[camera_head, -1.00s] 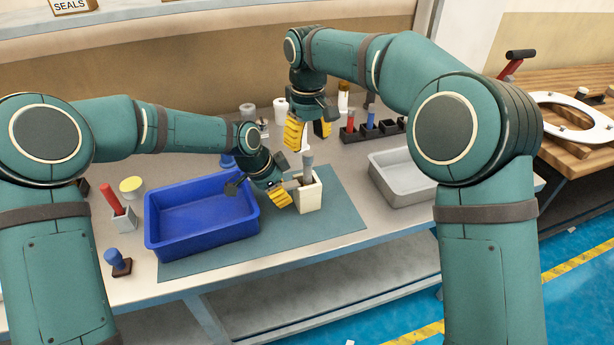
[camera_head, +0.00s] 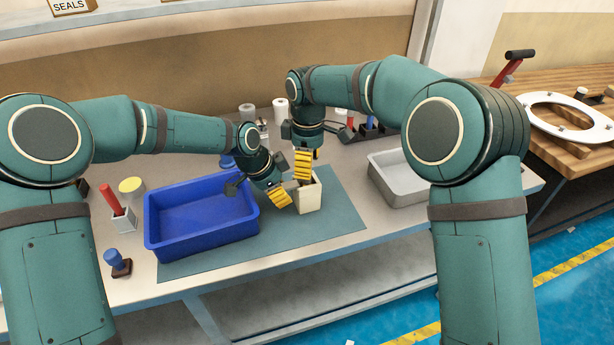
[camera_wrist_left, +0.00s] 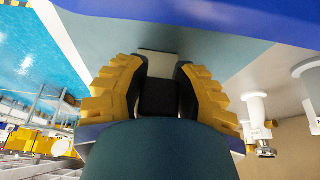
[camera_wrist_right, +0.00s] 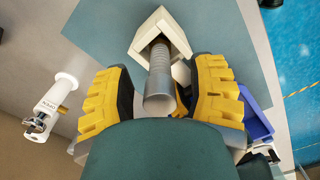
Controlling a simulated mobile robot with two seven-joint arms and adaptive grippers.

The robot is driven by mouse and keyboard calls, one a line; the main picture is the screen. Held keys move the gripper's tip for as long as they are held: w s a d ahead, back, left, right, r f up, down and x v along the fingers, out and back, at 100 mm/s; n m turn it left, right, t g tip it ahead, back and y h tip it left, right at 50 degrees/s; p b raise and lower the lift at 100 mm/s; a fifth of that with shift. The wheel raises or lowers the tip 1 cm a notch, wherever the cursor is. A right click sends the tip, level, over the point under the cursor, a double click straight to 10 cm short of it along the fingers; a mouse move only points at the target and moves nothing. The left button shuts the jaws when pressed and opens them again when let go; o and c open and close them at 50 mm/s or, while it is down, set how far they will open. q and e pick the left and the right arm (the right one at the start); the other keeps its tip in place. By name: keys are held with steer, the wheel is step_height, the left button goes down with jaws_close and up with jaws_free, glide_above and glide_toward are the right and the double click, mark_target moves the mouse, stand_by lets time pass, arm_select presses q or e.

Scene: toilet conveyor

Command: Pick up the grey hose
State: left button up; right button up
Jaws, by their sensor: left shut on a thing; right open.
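The grey hose (camera_wrist_right: 160,75), a ribbed tube, stands in a cream square holder (camera_head: 311,197) on the teal mat. In the right wrist view it lies between the fingers of my right gripper (camera_wrist_right: 160,98), which is open around it. In the head view my right gripper (camera_head: 303,168) is over the holder and hides most of the hose. My left gripper (camera_head: 279,193) is at the holder's left side. In the left wrist view it is shut on a dark block (camera_wrist_left: 158,98), with the pale holder (camera_wrist_left: 158,64) just beyond; whether they are joined is unclear.
A blue bin (camera_head: 165,246) stands left of the holder and a grey tray (camera_head: 397,190) stands to the right. A red-handled tool (camera_head: 111,199) and a blue-topped stamp (camera_head: 113,258) are at the table's left. The mat's front right is clear.

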steer(key=shift+f, duration=1.3)
jaws_close()
step_height(320, 180, up, 10)
steer(key=shift+r, duration=0.1)
arm_select(q)
steer(key=o, duration=1.1)
